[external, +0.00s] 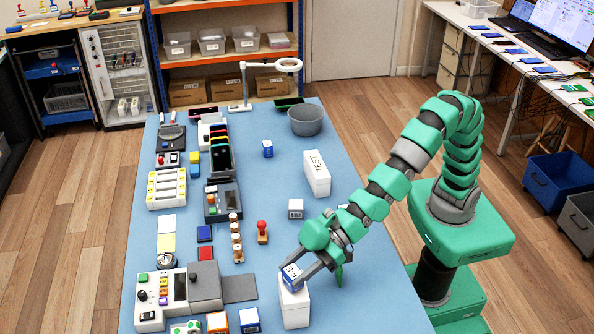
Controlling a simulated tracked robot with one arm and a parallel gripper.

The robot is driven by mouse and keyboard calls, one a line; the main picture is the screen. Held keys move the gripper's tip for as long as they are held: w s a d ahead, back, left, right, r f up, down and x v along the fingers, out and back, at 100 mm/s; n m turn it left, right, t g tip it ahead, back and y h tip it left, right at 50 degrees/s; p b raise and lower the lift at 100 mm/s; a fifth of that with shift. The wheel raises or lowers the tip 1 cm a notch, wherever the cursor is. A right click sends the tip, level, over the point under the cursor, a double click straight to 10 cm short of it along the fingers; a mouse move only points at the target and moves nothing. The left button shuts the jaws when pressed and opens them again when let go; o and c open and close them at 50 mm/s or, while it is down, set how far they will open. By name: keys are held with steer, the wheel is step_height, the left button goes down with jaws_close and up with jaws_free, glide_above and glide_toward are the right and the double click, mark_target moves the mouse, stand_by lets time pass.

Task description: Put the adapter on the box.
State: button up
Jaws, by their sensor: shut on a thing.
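My gripper (290,270) is at the front middle of the blue table. It is shut on a small blue and white block, which I take for the adapter (293,281). The adapter is right over the top of a plain white upright box (295,310). I cannot tell whether it rests on the box top or hangs just above it. The fingers hide part of the adapter. Another white box (317,174), marked TEST, stands farther back on the table.
A grey device (190,292) and a blue-and-white cube (249,320) stand left of the white box. A red-topped stamp (262,230) and a white cube (296,209) stand behind. A grey bowl (306,121) is at the far end. The table's front right is clear.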

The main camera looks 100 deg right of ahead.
steer(key=shift+f, duration=0.3)
steer(key=shift+f, duration=0.15)
steer(key=o, duration=1)
steer(key=shift+c, duration=0.2)
steer(key=shift+s+d+r, duration=0.1)
steer(key=shift+s+r, duration=0.05)
steer(key=shift+r, duration=0.1)
steer(key=p+v, duration=0.2)
steer(key=v, duration=0.9)
steer(key=shift+s, duration=0.3)
steer(key=shift+d, duration=0.1)
